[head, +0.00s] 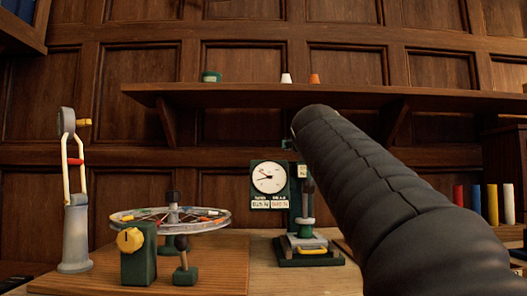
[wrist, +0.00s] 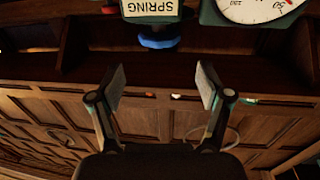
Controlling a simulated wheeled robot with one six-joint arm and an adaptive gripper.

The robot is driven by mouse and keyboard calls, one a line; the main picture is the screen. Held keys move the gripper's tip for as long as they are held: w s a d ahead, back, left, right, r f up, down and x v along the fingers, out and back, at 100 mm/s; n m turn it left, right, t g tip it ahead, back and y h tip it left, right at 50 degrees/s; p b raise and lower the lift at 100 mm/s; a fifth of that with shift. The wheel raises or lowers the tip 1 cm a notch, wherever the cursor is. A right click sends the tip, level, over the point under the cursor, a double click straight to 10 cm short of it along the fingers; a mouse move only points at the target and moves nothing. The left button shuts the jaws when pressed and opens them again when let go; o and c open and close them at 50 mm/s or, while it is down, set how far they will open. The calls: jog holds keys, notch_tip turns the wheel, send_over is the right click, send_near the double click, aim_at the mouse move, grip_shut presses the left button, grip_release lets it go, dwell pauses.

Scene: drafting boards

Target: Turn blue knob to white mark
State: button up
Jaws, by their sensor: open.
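The blue knob (wrist: 158,40) shows at the top centre of the wrist view, below a cream label reading SPRING in upside-down letters (wrist: 152,8). My gripper (wrist: 161,80) is open and empty. Its two fingers stand apart, with the knob showing beyond and between them in the picture, not touched. A white dial face (wrist: 255,8) is cut off at the top right of the wrist view. I cannot make out a white mark on or beside the knob. In the head view my dark arm covers the right middle, and the knob and gripper are not seen.
In the head view a green tester with a white dial (head: 268,177) stands on the bench. A spoked wheel stand (head: 172,218) and a grey post device (head: 75,235) are left of it. A wooden shelf (head: 230,94) runs above, carrying small items.

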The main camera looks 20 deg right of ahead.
jog(key=p+x, duration=0.3)
jog(key=x, duration=1)
jog(key=shift+w+f, duration=0.1)
jog(key=shift+w, duration=0.05)
jog(key=c, duration=1)
jog(key=shift+o, duration=0.2)
jog(key=shift+a, duration=0.2)
jog(key=shift+d, duration=0.15)
